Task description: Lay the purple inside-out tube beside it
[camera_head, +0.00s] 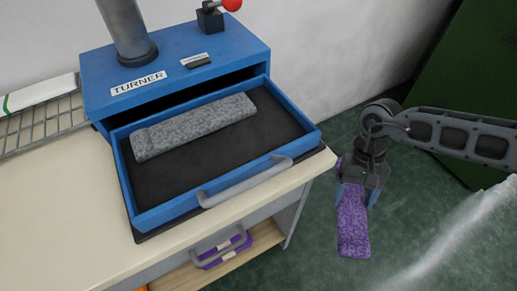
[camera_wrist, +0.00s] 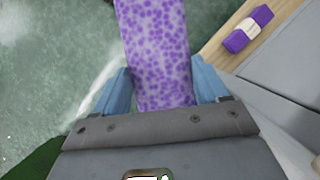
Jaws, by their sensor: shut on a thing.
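My gripper (camera_head: 357,194) is shut on the purple mottled tube (camera_head: 353,228). The tube hangs down from the jaws, to the right of the table and over the green floor. In the wrist view the tube (camera_wrist: 155,50) runs away from between the two blue fingers (camera_wrist: 163,85). A grey mottled tube (camera_head: 194,125) lies in the left and back part of the open blue drawer (camera_head: 128,186) of the turner. The dark drawer floor in front of and to the right of the grey tube is bare.
The drawer's grey handle (camera_head: 245,183) sticks out at its front. A blue turner box (camera_head: 175,72) with a post and a red-knobbed lever (camera_head: 231,5) stands behind. A wire rack (camera_head: 42,125) is at left. A purple banded bundle (camera_wrist: 248,29) lies on the lower wooden shelf (camera_head: 222,266).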

